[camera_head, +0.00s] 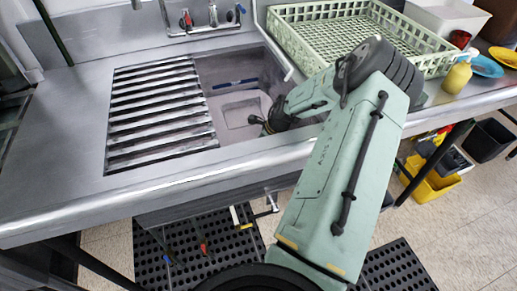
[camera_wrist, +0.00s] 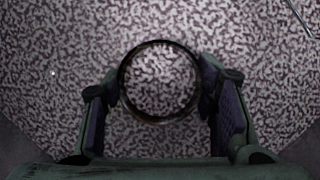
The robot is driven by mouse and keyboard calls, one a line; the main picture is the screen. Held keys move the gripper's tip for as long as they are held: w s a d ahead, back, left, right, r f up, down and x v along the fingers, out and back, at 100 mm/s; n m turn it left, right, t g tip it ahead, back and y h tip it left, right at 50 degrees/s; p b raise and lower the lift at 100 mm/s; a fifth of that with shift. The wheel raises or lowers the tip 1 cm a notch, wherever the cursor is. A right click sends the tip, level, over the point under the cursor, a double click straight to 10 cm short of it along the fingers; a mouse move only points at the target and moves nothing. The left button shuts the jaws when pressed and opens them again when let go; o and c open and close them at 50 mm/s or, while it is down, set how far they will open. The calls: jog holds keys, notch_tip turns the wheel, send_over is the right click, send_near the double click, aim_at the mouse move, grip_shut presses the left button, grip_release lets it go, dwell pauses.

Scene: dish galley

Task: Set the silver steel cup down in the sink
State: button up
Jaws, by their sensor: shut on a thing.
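The silver steel cup (camera_wrist: 160,83) shows in the wrist view as a round dark rim seen from above, with a mottled, shiny inside. My gripper (camera_wrist: 160,92) has one finger on each side of the cup and is shut on it. In the head view my gripper (camera_head: 264,123) is down inside the sink basin (camera_head: 214,72), at its right front part. The cup cannot be made out there, hidden by my gripper and arm. The mottled sink floor fills the wrist view behind the cup. I cannot tell whether the cup touches it.
A slatted rack (camera_head: 160,110) covers the sink's left part. A blue strip (camera_head: 235,83) lies at the basin's back. Taps (camera_head: 212,18) stand behind. A pale green dish crate (camera_head: 345,30), a yellow bottle (camera_head: 457,76) and a blue plate (camera_head: 487,66) are on the right counter.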

jog(key=shift+f, duration=0.15)
jog(key=o, duration=1.3)
jog(key=b+v, duration=0.1)
jog(key=v, duration=1.1)
jog(key=shift+r, duration=0.2)
